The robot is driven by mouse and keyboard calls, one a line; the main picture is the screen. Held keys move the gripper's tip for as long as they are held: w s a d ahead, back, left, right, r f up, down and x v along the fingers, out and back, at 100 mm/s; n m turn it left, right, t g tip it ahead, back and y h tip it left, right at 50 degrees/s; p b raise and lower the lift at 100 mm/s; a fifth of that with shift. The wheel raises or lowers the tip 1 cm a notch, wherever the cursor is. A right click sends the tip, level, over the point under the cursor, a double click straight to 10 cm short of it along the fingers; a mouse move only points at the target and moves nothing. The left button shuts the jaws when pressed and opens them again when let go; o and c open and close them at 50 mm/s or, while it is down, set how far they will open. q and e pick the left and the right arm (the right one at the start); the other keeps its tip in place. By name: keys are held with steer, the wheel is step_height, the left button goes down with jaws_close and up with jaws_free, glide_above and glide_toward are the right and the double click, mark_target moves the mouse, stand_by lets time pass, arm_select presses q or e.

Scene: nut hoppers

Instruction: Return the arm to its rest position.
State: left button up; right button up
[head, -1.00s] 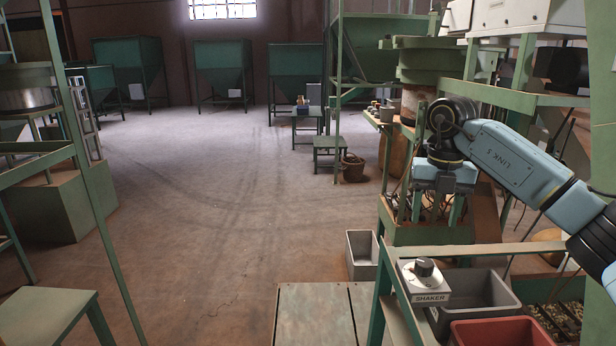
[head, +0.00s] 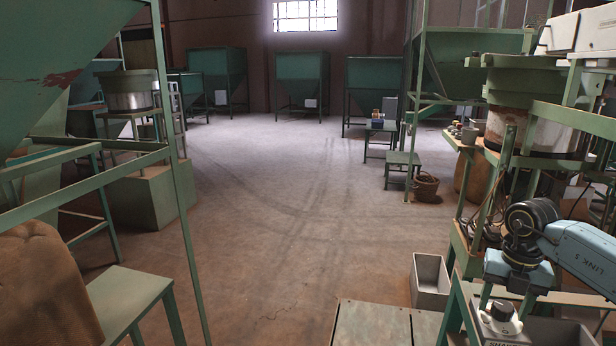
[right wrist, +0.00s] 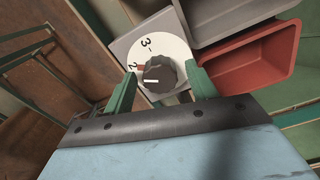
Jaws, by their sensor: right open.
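My right arm comes in from the right in the head view. Its gripper (head: 506,297) points down at the shaker dial box, its fingers apart and empty. The light grey box (head: 482,320) carries a dark knob (head: 502,311), which sits just below the fingertips in the head view. In the right wrist view the knob (right wrist: 159,74) appears between the two green fingers (right wrist: 161,88). Its white dial shows the numbers 2 and 3 and a red mark close to the 2. I cannot tell whether the fingers touch the knob. My left gripper is out of view.
A grey bin (head: 430,283) stands left of the dial box's green frame. A red bin (right wrist: 262,58) lies beside the box in the wrist view. Green posts and a machine (head: 535,125) stand behind my arm. Open floor (head: 290,220) fills the middle.

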step_height(320, 180, up, 14)
steer(key=b, duration=0.2)
step_height(320, 180, down, 14)
steer(key=shift+f+p, duration=0.1)
steer(key=shift+p, duration=0.85)
steer(key=n+b, duration=0.1)
steer(key=n, duration=0.4)
steer(key=n+b, duration=0.1)
steer(key=n, duration=0.4)
steer(key=shift+n, duration=0.3)
steer(key=n+b, duration=0.1)
steer(key=n, duration=0.4)
steer(key=n+b, duration=0.1)
steer(key=n, duration=0.4)
steer(key=shift+b, duration=0.3)
